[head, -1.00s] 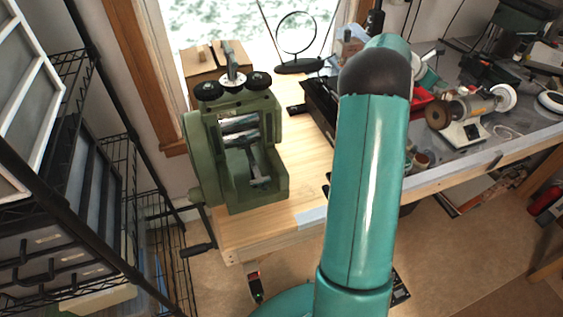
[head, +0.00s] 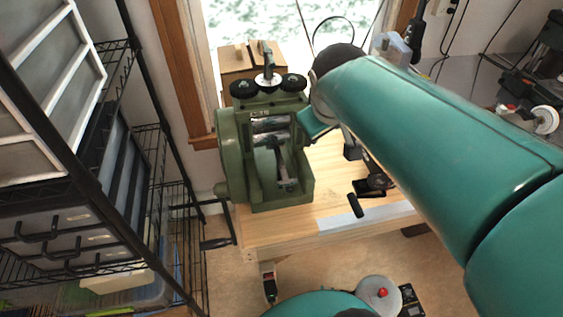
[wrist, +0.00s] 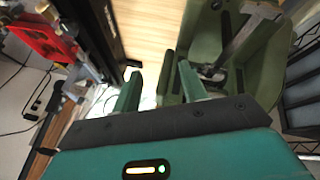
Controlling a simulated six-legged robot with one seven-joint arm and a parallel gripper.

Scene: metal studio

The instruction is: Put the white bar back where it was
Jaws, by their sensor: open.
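I cannot make out a white bar for certain. In the wrist view, the mill's green frame (wrist: 200,35) lies just beyond and right of the fingers. In the head view my arm reaches to the mill's right side and hides part of the bench; the fingertips are not clear there.
A cardboard box (head: 238,58) stands behind the mill. A wire rack (head: 178,200) is at left. A red item (wrist: 38,35) shows in the wrist view.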

